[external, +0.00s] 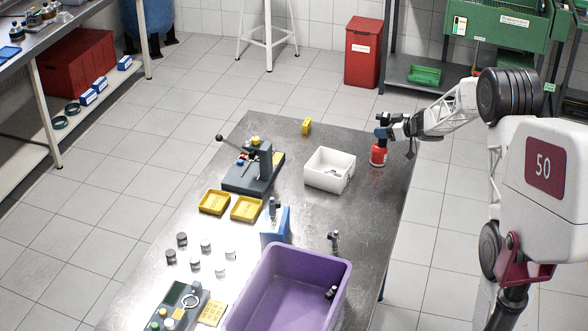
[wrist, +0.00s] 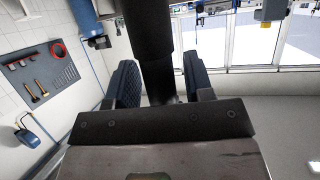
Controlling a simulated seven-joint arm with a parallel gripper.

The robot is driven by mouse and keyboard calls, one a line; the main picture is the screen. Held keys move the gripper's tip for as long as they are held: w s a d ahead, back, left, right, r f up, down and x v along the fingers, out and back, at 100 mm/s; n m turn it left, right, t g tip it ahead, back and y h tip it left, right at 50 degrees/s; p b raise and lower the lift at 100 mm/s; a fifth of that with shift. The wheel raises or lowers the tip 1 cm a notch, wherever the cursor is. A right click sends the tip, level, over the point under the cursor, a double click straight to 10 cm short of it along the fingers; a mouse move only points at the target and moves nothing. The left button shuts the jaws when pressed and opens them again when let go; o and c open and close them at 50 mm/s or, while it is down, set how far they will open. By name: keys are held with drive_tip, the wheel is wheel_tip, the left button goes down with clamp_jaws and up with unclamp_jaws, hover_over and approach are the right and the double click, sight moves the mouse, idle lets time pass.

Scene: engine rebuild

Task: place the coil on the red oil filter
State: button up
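The red oil filter (external: 378,157) stands upright on the metal table near its far right edge. A dark coil (external: 382,131) is upright directly above the filter and appears to touch its top. In the wrist view the coil (wrist: 152,45) rises as a black column between my fingers. My gripper (external: 397,129) reaches in sideways from the right at the coil's height. In the wrist view the fingers (wrist: 160,83) stand either side of the coil, with light gaps showing beside it, so it looks open. The coil's lower part is hidden in the wrist view.
A white bin (external: 330,181) stands just left of the filter. Another coil-like part (external: 335,240) stands upright nearer the front, beside a purple crate (external: 342,268). A press (external: 262,165) and yellow trays (external: 247,218) occupy the left side. Table around the filter is bare.

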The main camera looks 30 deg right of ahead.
drive_tip(key=shift+o, duration=0.2)
drive_tip(key=shift+r, duration=0.1)
drive_tip(key=shift+s+d+r, duration=0.1)
drive_tip(key=shift+s, duration=0.05)
drive_tip(key=v, duration=1.1)
drive_tip(key=shift+s+d, duration=0.15)
drive_tip(key=shift+s, duration=0.1)
drive_tip(key=shift+r, duration=0.1)
idle(0.4)
drive_tip(key=s+a+r+m+t+h, duration=0.1)
drive_tip(key=s+a+r+m+h, duration=0.4)
drive_tip(key=s+a+r+h, duration=0.5)
drive_tip(key=s+a+f+g+y, duration=0.1)
drive_tip(key=s+a, duration=0.4)
drive_tip(key=s, duration=0.7)
drive_tip(key=s+a+f+m+g, duration=0.1)
drive_tip(key=s+a+g, duration=0.4)
drive_tip(key=s, duration=0.7)
drive_tip(key=s+a+f+m+g+y, duration=0.1)
drive_tip(key=s+a+f+g, duration=0.2)
drive_tip(key=s, duration=1)
drive_tip(key=a, duration=0.3)
drive_tip(key=shift+a+f+g+y, duration=0.3)
drive_tip(key=shift+a+f, duration=0.05)
